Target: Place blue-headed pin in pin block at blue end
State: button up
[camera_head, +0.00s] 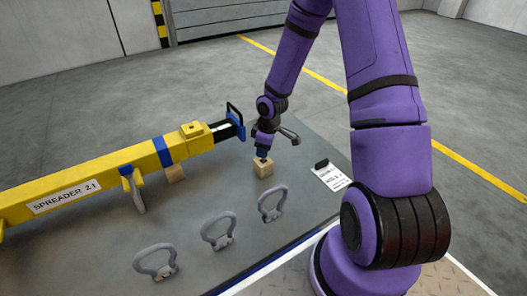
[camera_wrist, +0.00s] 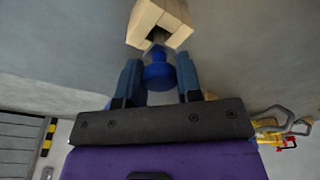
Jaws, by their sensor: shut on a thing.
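My gripper (camera_head: 262,152) points down over the table beside the blue end bracket (camera_head: 236,120) of the yellow spreader beam (camera_head: 90,185). In the wrist view its two blue fingers (camera_wrist: 158,66) are shut on the blue-headed pin, whose round blue head (camera_wrist: 158,77) sits between them. The pin's grey shank points at the dark opening of a pale wooden block (camera_wrist: 147,18). I cannot tell how far the shank is inside. In the head view this block (camera_head: 264,170) stands on the table directly below my gripper. The pin is too small to make out clearly there.
Three grey shackles (camera_head: 219,231) lie in a row along the table's front. A second wooden block (camera_head: 174,174) is by the beam. A white card (camera_head: 331,178) and a small black item (camera_head: 321,164) lie to the right. The grey tabletop (camera_head: 240,190) is clear between them.

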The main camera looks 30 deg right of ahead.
jog(key=shift+f, duration=0.55)
jog(key=shift+f, duration=0.1)
jog(key=o, duration=0.9)
jog(key=shift+o, duration=0.2)
